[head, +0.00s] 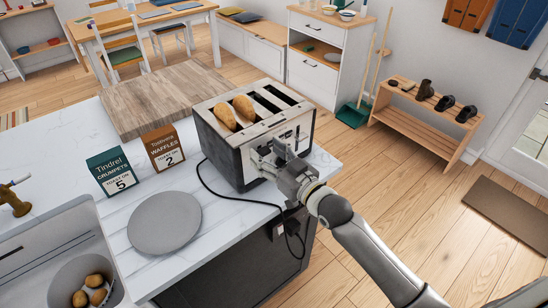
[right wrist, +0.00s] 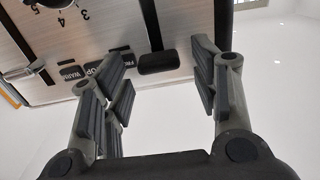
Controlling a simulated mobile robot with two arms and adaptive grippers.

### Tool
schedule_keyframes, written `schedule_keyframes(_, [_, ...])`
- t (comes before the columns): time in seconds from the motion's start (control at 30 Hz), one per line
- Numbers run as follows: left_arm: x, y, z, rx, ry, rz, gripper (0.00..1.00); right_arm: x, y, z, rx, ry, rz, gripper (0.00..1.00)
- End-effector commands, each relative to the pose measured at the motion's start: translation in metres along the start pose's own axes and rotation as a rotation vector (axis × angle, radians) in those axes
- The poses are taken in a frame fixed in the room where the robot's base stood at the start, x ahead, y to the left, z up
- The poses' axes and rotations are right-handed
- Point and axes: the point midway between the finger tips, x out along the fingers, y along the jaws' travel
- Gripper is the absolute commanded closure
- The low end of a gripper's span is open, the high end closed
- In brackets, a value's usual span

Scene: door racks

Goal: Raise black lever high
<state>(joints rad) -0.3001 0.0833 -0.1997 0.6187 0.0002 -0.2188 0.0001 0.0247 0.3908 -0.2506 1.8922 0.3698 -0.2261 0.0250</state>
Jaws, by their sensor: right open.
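A black and silver toaster (head: 222,155) stands at the counter's edge, with two brown bread pieces (head: 225,116) showing in its slots. My right gripper (head: 268,161) is at the toaster's control face. The black lever (right wrist: 159,62) shows in the right wrist view, at one end of a dark vertical slot (right wrist: 151,25). My right gripper's fingers (right wrist: 160,85) are open on either side of the lever, with gaps, and nothing is held. In the head view the gripper hides the lever. My left gripper is not in view.
A grey plate (head: 164,222), a crumpets box (head: 112,172) and a waffles box (head: 163,147) stand left of the toaster. A black cord (head: 236,199) runs along the counter to its edge. A wooden board (head: 165,95) lies behind.

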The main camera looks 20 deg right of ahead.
Motion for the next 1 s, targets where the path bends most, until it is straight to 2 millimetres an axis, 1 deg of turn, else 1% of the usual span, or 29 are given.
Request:
schedule_keyframes(0.17, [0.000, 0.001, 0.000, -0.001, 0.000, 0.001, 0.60, -0.017, 0.000, 0.002, 0.000, -0.003, 0.000, 0.45])
schedule_keyframes(0.4, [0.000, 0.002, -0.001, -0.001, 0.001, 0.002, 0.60, -0.062, 0.000, 0.001, -0.001, -0.004, -0.001, 0.45])
schedule_keyframes(0.6, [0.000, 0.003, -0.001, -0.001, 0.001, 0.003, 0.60, -0.095, 0.000, 0.001, -0.001, -0.002, 0.000, 0.45])
schedule_keyframes(0.7, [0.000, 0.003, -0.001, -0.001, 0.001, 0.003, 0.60, -0.107, 0.000, 0.001, 0.000, -0.002, 0.000, 0.45])
schedule_keyframes(0.8, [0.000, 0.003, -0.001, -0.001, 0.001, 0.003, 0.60, -0.114, 0.000, 0.000, 0.000, -0.001, 0.001, 0.45])
schedule_keyframes(1.0, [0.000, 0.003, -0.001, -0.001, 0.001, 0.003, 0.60, -0.119, 0.000, 0.000, -0.001, 0.002, 0.000, 0.45])
